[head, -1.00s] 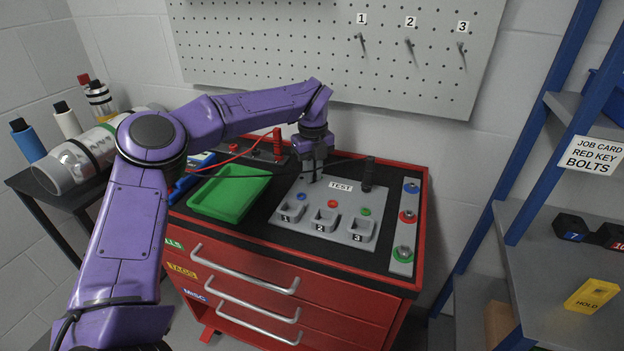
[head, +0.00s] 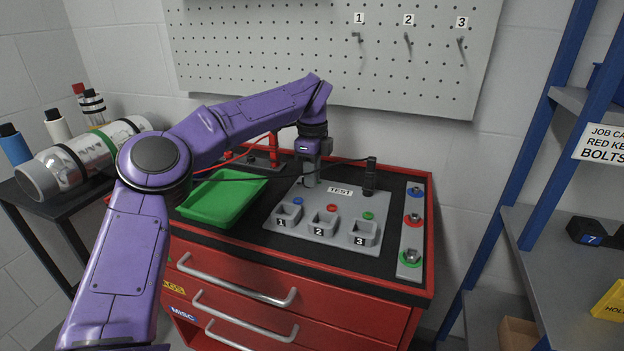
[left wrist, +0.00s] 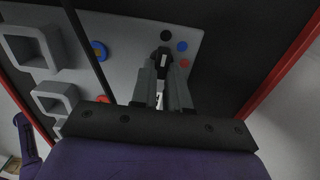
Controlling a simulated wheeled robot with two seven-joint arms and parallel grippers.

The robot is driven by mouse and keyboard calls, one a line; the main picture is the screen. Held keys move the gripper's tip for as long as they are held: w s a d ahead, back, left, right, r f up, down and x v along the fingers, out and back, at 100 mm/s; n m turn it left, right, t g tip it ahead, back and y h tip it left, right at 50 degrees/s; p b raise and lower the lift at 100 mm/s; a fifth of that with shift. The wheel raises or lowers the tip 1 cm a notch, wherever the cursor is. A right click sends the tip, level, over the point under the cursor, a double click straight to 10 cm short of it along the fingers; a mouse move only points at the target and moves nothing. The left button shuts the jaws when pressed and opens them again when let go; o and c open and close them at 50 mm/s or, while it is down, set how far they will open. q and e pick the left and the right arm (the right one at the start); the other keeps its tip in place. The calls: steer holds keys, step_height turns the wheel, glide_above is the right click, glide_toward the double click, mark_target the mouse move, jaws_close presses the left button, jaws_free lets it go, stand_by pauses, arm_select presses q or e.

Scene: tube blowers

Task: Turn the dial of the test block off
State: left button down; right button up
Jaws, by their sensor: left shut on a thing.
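The grey test block (head: 282,236), labelled TEST, lies on the cabinet's black top. It has three sockets numbered 1, 2 and 3, each with a coloured button behind it. My left gripper (head: 309,184) points down at its back edge, left of the TEST label. The dial is hidden by my gripper in the head view. In the left wrist view the black dial (left wrist: 164,60) with a white mark sits between the fingertips of my left gripper (left wrist: 164,68), which is shut on it. Small blue and red dots lie around the dial. My right gripper is not in view.
A green tray (head: 222,198) lies left of the block. A black post (head: 370,176) with a cable stands at its back right. A grey strip (head: 412,230) with coloured rings is at the right. A pegboard (head: 330,60) hangs behind; a blue-framed shelf (head: 560,250) stands right.

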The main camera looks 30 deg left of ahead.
arm_select(q)
steer(key=shift+a+r+n, duration=0.1)
steer(key=shift+n, duration=0.2)
steer(key=c, duration=1.1)
jaws_free()
steer(key=shift+r, duration=0.15)
step_height(320, 180, up, 10)
steer(key=p, duration=0.2)
steer(key=shift+p, duration=0.35)
steer(key=shift+a+r, duration=0.1)
